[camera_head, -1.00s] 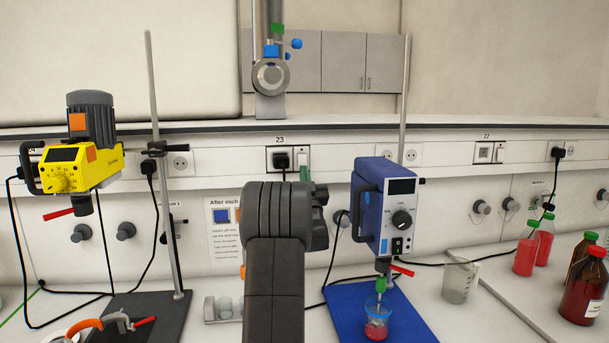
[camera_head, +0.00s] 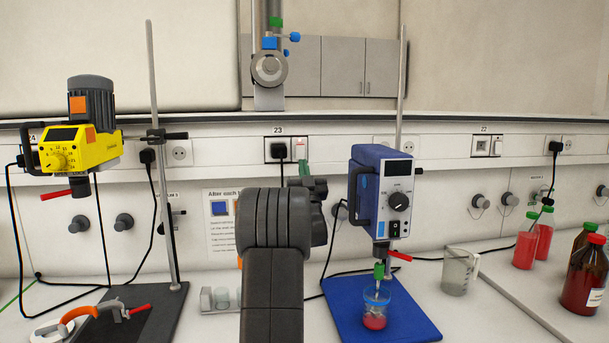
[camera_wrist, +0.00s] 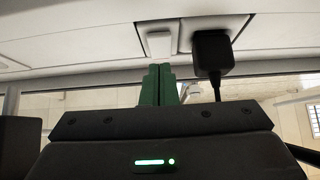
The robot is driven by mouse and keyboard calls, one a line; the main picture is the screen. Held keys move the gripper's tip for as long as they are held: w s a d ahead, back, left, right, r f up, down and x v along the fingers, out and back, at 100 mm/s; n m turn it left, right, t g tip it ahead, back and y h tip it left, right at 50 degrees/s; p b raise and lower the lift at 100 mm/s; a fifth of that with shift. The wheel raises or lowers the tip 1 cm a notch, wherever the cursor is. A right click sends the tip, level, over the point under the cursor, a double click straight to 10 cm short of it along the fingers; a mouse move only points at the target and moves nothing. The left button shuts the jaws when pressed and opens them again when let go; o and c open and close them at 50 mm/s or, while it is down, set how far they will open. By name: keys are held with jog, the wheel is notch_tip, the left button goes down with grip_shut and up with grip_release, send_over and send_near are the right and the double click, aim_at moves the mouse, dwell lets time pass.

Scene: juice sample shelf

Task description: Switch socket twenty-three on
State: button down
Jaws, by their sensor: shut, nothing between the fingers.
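Socket twenty-three (camera_head: 277,151), labelled 23, is on the wall trunking with a black plug in it. Its white rocker switch (camera_head: 300,147) is just right of the plug. A small reddish tint shows on the switch, but its position is hard to tell. My gripper (camera_head: 305,167) is just below the switch, its green fingers shut and empty. In the wrist view, the fingers (camera_wrist: 160,72) point at the switch (camera_wrist: 158,45), with the black plug (camera_wrist: 210,50) to the right. I cannot tell whether the fingertips touch the switch.
A blue stirrer (camera_head: 381,195) on a stand is right of my arm, above a beaker of red liquid (camera_head: 375,312). A yellow stirrer (camera_head: 80,148) is at left. Socket 22 (camera_head: 482,148) is farther right. Red bottles (camera_head: 586,275) stand at the right edge.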

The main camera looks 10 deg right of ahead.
jog(key=w+f+b+v, duration=0.1)
jog(key=b+v, duration=0.2)
jog(key=v, duration=0.7)
jog(key=shift+s+f, duration=0.15)
jog(key=shift+f, duration=0.25)
